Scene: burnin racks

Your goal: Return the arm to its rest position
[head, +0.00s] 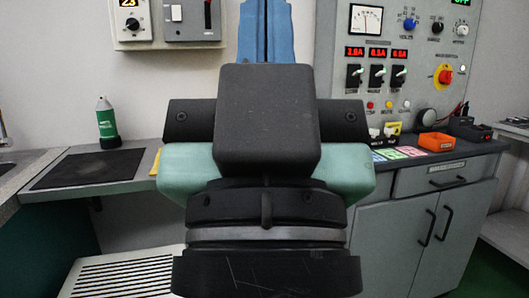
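My arm (268,120) rises through the middle of the head view, with black, teal and blue parts. Its blue part (266,30) runs up and out at the top edge of the picture. I see no gripper fingers, so whether my gripper is open or holds anything does not show. My arm hides the middle of the bench and wall behind it.
A bench at left carries a dark mat (87,169) and a green bottle (107,124). A control panel (400,70) stands at right, above a grey cabinet (425,215).

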